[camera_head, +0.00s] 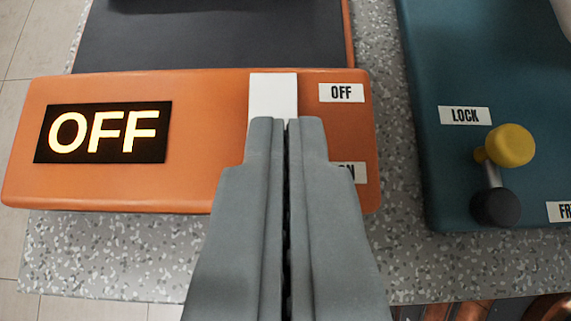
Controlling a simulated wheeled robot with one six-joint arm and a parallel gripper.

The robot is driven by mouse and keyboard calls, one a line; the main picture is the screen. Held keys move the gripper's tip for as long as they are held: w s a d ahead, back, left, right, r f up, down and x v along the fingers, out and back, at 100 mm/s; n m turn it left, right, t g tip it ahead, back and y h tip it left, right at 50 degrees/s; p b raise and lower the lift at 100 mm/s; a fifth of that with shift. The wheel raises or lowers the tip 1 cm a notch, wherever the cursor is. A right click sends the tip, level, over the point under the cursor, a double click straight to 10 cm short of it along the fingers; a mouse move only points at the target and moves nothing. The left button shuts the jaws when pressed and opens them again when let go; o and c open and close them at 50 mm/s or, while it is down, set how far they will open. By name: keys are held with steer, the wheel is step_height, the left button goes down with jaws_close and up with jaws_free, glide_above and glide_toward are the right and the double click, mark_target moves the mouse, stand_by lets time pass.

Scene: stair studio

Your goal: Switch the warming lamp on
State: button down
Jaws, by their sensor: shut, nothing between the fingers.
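An orange control panel (210,100) lies across the left and middle of the view. Its dark display (103,132) is lit and reads OFF. A white switch piece (273,90) shows on the panel's right part, just beyond my fingertips. A label reading OFF (341,93) is beside it, and a lower label (350,172), partly hidden by my gripper, shows an N. My gripper (286,122) is shut and empty, its tips over or against the lower end of the white piece. I cannot tell whether they touch it. The lower part of the switch is hidden.
A teal unit (440,180) stands to the right, with a LOCK label (465,116) and a lever with a yellow knob (510,146) and a dark base. A dark surface (210,35) lies behind the orange panel. The speckled worktop (120,250) is bare in front.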

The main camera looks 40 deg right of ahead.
stand_by(0.3)
steer(key=shift+s+a+f+t+h, duration=0.1)
steer(key=shift+s+f+t+h, duration=0.1)
steer(key=shift+f, duration=0.1)
steer(key=shift+s+a+f+t+h, duration=0.1)
steer(key=shift+f+t, duration=0.1)
steer(key=shift+f, duration=0.1)
steer(key=shift+w+r, duration=0.1)
steer(key=shift+r, duration=0.8)
